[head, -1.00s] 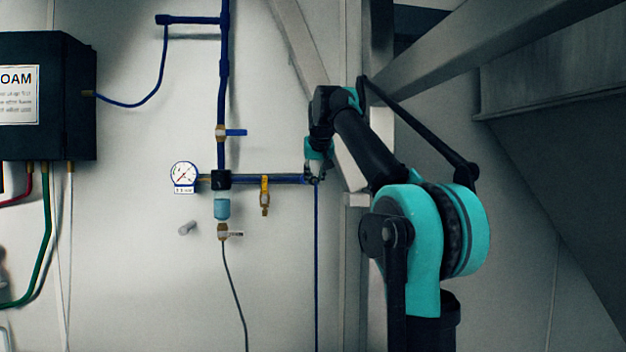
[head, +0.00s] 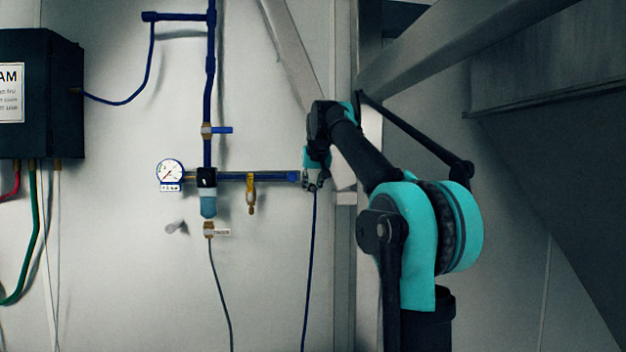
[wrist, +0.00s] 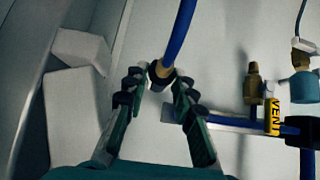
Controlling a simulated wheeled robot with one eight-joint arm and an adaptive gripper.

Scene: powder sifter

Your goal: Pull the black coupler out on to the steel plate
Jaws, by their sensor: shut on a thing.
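My gripper (head: 313,183) is at the right end of the horizontal blue pipe (head: 265,177). In the wrist view its fingers (wrist: 158,88) close around the black coupler (wrist: 160,74), which has a brass fitting and a blue hose (wrist: 178,32) attached. The pipe's pale open end (wrist: 170,113) shows behind the right finger, and the coupler looks apart from it. In the head view the coupler is mostly hidden by the fingers, and the hose (head: 311,250) hangs below. I cannot pick out a steel plate with certainty; a steel upright (head: 343,240) stands just right of the gripper.
A pressure gauge (head: 170,172), a brass vent valve (head: 251,193) and a blue-handled valve (head: 221,130) sit on the pipework. Diagonal steel beams (head: 440,55) cross at upper right. Pale blocks (wrist: 72,108) lie left of the fingers in the wrist view.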

